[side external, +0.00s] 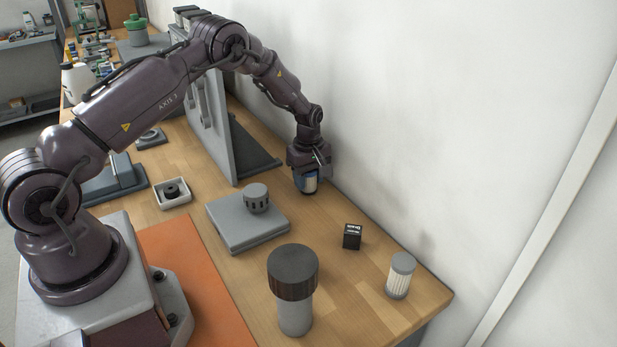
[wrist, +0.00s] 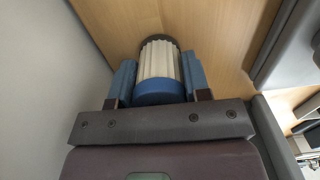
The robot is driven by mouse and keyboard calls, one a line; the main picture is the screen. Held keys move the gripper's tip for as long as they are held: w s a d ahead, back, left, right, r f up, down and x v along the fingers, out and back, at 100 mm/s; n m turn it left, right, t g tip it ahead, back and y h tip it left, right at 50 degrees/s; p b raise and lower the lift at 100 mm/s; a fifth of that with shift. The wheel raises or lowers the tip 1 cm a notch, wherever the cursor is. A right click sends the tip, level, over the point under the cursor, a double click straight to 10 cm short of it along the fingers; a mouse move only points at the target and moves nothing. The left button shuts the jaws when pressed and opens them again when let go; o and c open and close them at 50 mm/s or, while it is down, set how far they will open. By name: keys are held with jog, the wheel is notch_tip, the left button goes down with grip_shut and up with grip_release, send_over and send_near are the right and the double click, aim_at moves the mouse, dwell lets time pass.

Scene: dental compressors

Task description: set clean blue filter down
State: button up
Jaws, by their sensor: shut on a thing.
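The blue filter (side external: 310,184) is at the back of the wooden bench, close to the wall, with a white pleated body and blue end. In the wrist view the filter (wrist: 158,72) sits between the two blue finger pads, with its blue end toward my gripper and a dark rim at the far end. My gripper (side external: 309,178) is shut on it and points down. The filter's lower end is at or just above the bench top; I cannot tell if it touches.
A grey upright panel (side external: 212,125) stands left of my gripper. A grey plate (side external: 246,222) with a slotted cap (side external: 257,198), a small black box (side external: 352,236), a grey-ended white filter (side external: 400,275) and a dark-capped cylinder (side external: 293,285) are nearer the front. Bare wood lies between the plate and black box.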

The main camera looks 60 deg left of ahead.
jog(key=shift+f, duration=0.1)
jog(key=o, duration=0.9)
notch_tip(320, 180, up, 12)
jog(key=shift+r, duration=0.15)
jog(key=s+d+r+m+t, duration=0.1)
jog(key=s+d+r+m, duration=0.4)
jog(key=r, duration=0.5)
jog(key=s+d+r+m+t, duration=0.2)
jog(key=s+d+r+m, duration=0.3)
jog(key=r, duration=0.4)
jog(key=s+d+r+m+t, duration=0.1)
jog(key=s+d+m, duration=0.2)
jog(key=s, duration=0.6)
jog(key=s+d+r+m+t, duration=0.1)
jog(key=s+d+m, duration=0.2)
jog(key=s, duration=0.6)
jog(key=shift+d+r+m+t, duration=0.15)
jog(key=shift+d+m+t, duration=0.15)
jog(key=shift+m, duration=0.7)
